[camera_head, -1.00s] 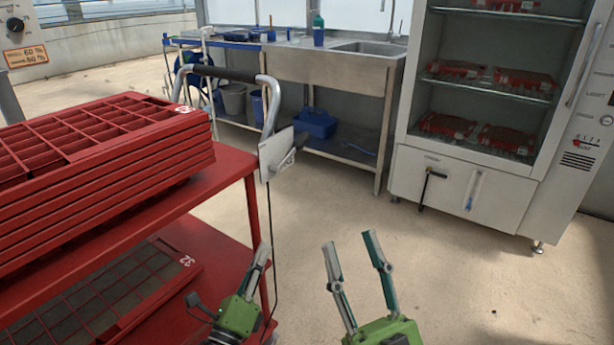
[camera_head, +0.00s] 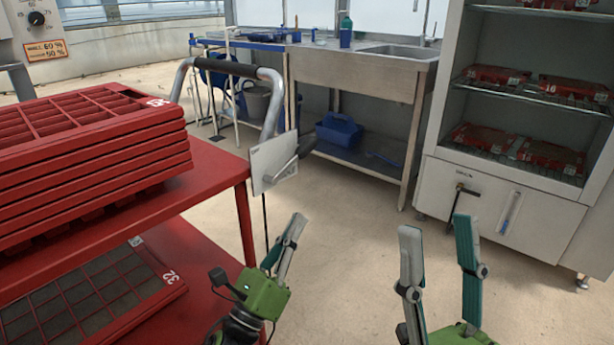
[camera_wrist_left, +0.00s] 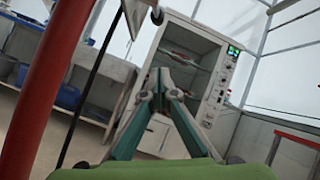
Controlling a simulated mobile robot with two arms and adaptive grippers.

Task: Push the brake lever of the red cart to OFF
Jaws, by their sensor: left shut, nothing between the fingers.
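The red cart (camera_head: 215,165) stands at the left, with a bent metal handle with a dark grip (camera_head: 225,67). A pale plate (camera_head: 265,170) is fixed at its near right corner post, and the brake lever (camera_head: 291,163) with a dark knob sits on it. The plate's markings are too small to read. My left gripper (camera_head: 297,219) is shut and empty, below and slightly right of the lever, apart from it. In the left wrist view its fingertips (camera_wrist_left: 161,73) meet, and the dark knob (camera_wrist_left: 157,15) shows above them. My right gripper (camera_head: 437,228) is open and empty, further right.
Red seed trays (camera_head: 95,150) are stacked on the cart's top, with another tray (camera_head: 150,265) on its lower shelf. A metal sink bench (camera_head: 350,75) stands behind. The floor between is clear.

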